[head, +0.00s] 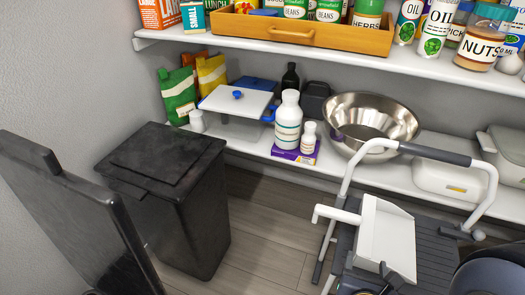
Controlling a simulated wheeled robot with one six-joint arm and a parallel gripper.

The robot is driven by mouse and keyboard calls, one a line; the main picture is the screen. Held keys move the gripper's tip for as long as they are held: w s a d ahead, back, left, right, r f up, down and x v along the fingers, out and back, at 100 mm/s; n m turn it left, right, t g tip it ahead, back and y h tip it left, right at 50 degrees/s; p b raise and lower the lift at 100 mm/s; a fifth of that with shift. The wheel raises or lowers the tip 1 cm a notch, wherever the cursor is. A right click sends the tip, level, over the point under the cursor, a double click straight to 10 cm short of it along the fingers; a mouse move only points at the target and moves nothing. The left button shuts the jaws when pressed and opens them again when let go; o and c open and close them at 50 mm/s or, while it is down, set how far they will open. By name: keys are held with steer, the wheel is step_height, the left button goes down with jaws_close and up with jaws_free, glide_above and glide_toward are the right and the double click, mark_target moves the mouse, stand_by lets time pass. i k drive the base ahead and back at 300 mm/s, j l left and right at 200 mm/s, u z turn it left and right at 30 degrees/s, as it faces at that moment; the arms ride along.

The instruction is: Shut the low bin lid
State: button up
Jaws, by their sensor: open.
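A large dark panel (75,235) stands steeply tilted in the left foreground, with a small block-like tab on its upper edge. It looks like the raised lid of the low bin. The bin's body below it is cut off by the frame, so its opening and hinge are hidden. I cannot make out the jaws of my gripper in this view. Nothing is seen touching the raised lid.
A taller black bin (196,215) with its lid down stands behind the panel, close to the wall. A dark step stool (435,228) with a white tubular handle fills the lower right. Loaded shelves (255,150) run behind. Bare floor (265,235) shows between bin and stool.

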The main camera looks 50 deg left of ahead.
mark_target(90, 223)
steer(key=k+l+u, duration=0.1)
steer(key=u, duration=0.25)
steer(key=k+u, duration=0.15)
steer(key=u, duration=0.15)
steer(key=k+u, duration=0.15)
steer(key=u, duration=0.65)
steer(key=i+l+u, duration=0.1)
steer(key=u, duration=0.85)
steer(key=i+l+u, duration=0.1)
steer(key=u, duration=0.35)
steer(key=l+u, duration=0.15)
steer(key=u, duration=0.35)
steer(key=j, duration=0.15)
